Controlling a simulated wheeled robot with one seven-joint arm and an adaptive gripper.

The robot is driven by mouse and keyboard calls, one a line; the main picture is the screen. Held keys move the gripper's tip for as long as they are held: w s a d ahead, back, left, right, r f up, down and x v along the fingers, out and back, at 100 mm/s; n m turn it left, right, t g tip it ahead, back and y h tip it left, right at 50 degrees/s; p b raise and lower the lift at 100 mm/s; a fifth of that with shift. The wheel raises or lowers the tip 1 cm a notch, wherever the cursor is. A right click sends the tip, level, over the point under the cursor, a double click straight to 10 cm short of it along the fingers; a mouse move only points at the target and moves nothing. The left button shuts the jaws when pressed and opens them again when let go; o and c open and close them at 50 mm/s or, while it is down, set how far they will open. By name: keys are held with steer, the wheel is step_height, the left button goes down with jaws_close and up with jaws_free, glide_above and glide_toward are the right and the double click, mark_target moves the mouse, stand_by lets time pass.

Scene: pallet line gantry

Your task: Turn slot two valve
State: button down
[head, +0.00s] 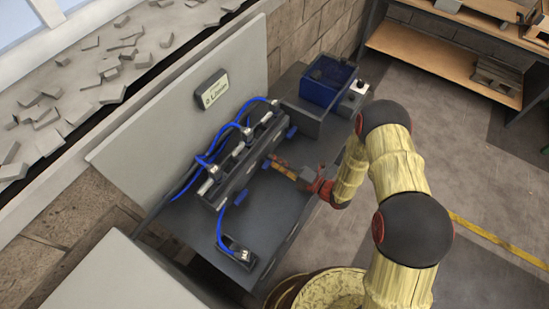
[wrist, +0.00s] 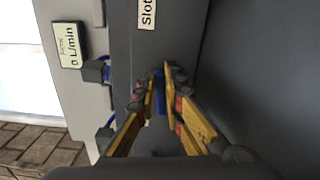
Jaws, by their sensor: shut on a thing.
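The dark manifold block (head: 250,160) stands on the grey bench, with blue valve handles on its front face. One handle (head: 291,132) is to the right of my gripper and another (head: 240,196) is to the left. My gripper (head: 272,161), with yellow-orange fingers, reaches the middle of the block. In the wrist view, its fingers (wrist: 160,100) close around a blue valve handle (wrist: 159,78), which they partly hide. A label starting "Slot" (wrist: 147,12) is cut off at the top, so its number cannot be read.
A flow display (head: 215,92) on the backboard reads 0 L/min. Blue hoses (head: 233,127) run along the block's back. A small dark fitting (head: 237,251) with a hose lies at the bench's near end. A blue bin (head: 326,82) sits at the far end.

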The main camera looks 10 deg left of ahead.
steer(key=shift+f+m, duration=0.1)
steer(key=shift+m, duration=0.6)
steer(key=c, duration=1.9)
jaws_free()
steer(key=shift+d, duration=0.1)
steer(key=v, duration=1.1)
steer(key=shift+s+d+f, duration=0.1)
steer(key=shift+s+d, duration=0.05)
steer(key=shift+d, duration=0.2)
